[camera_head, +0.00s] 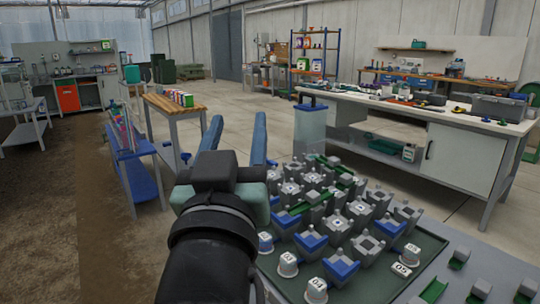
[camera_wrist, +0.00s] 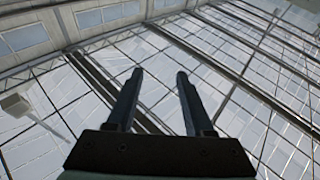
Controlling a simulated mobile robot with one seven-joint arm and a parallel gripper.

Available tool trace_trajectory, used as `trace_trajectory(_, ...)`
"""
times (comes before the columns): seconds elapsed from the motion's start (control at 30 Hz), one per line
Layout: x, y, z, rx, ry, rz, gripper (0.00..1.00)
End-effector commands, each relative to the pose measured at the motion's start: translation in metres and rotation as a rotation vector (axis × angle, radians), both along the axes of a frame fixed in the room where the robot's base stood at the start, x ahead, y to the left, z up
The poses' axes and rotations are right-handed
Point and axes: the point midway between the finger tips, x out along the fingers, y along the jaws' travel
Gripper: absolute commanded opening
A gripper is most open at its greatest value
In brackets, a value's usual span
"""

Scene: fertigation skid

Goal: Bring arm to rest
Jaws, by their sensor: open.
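My arm rises from the bottom of the head view, and my gripper (camera_head: 236,132) stands at its end with two blue fingers pointing up and away. The fingers are spread apart with nothing between them. In the wrist view my gripper (camera_wrist: 158,75) also shows two separate dark fingers, with only the glass roof and its beams behind them. The gripper is left of and above the skid's green tray (camera_head: 420,262), apart from the parts on it. My forearm and wrist hide some of the tray's left side.
Grey and blue valve blocks (camera_head: 337,228) crowd the tray, with numbered cups (camera_head: 288,264) along its front. A clear container with a blue lid (camera_head: 311,125) stands behind. A white workbench (camera_head: 465,150) is at right, a small wooden table (camera_head: 172,106) at left. Open floor lies between them.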

Motion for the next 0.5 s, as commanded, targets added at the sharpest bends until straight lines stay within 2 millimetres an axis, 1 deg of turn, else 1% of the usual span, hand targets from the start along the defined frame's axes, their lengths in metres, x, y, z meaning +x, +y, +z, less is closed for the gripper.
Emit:
trace_trajectory(0.03, -0.024, -0.013, 0.033, 0.022, -0.109, 0.012, 0.53)
trace_trajectory(0.07, -0.039, -0.018, 0.05, 0.032, -0.17, 0.023, 0.53)
trace_trajectory(0.1, -0.06, -0.025, 0.072, 0.042, -0.251, 0.036, 0.53)
trace_trajectory(0.17, -0.094, -0.035, 0.101, 0.056, -0.374, 0.056, 0.53)
trace_trajectory(0.2, -0.119, -0.04, 0.118, 0.061, -0.456, 0.067, 0.53)
trace_trajectory(0.23, -0.138, -0.044, 0.131, 0.062, -0.517, 0.076, 0.53)
trace_trajectory(0.27, -0.129, -0.041, 0.153, 0.063, -0.489, 0.079, 0.53)
trace_trajectory(0.3, -0.126, -0.04, 0.168, 0.063, -0.481, 0.08, 0.53)
trace_trajectory(0.5, -0.125, -0.039, 0.229, 0.063, -0.476, 0.079, 0.53)
